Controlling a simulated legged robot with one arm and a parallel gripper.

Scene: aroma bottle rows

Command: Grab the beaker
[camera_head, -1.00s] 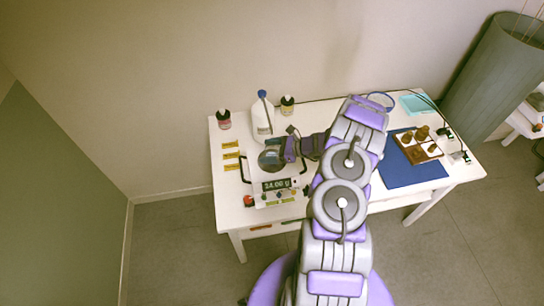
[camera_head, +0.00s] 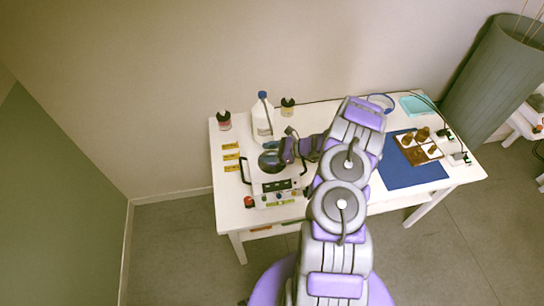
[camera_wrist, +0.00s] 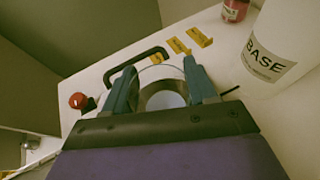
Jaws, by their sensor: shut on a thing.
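The beaker shows in the head view as a dark round vessel (camera_head: 268,161) over the scale at the table's left. In the wrist view it is a clear round rim with a pale inside (camera_wrist: 164,97), between my two blue-grey fingers. My gripper (camera_wrist: 160,72) is shut on the beaker, one finger on each side. In the head view my gripper (camera_head: 283,154) reaches the beaker from the right. The scale (camera_head: 284,196) has a dark display on its front and black side handles. Whether the beaker touches the scale cannot be told.
A white bottle marked BASE (camera_wrist: 262,62) stands close behind, also in the head view (camera_head: 262,120). Small dark-capped bottles (camera_head: 224,121) stand at the back. Yellow labels (camera_head: 231,157) lie left of the scale. A blue mat (camera_head: 405,176) with a wooden holder lies right.

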